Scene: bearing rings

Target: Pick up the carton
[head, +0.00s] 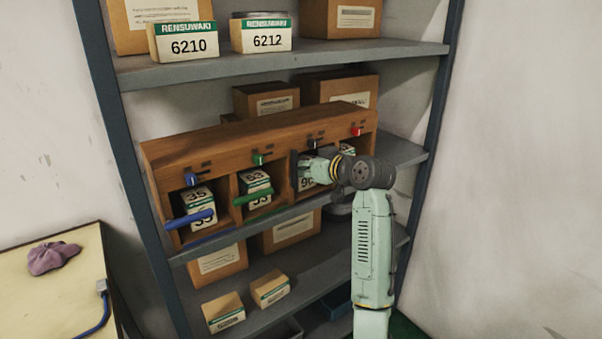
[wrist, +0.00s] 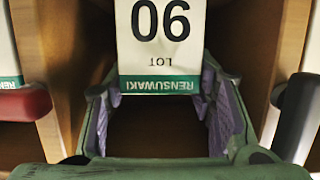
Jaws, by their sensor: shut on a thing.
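My gripper (head: 311,168) reaches into that bay from the right and covers part of the carton. In the wrist view the carton (wrist: 160,40) shows upside down, between the two fingers of my gripper (wrist: 158,88), which is shut on it. The hold on its sides is partly hidden, and its far end is out of sight.
Neighbouring bays hold similar cartons (head: 196,199) (head: 257,188) behind a blue bar (head: 190,219) and a green bar (head: 251,197). A red bar (wrist: 22,103) and a dark bar (wrist: 297,117) flank my gripper closely. Shelf boards run above (head: 290,62) and below the rack.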

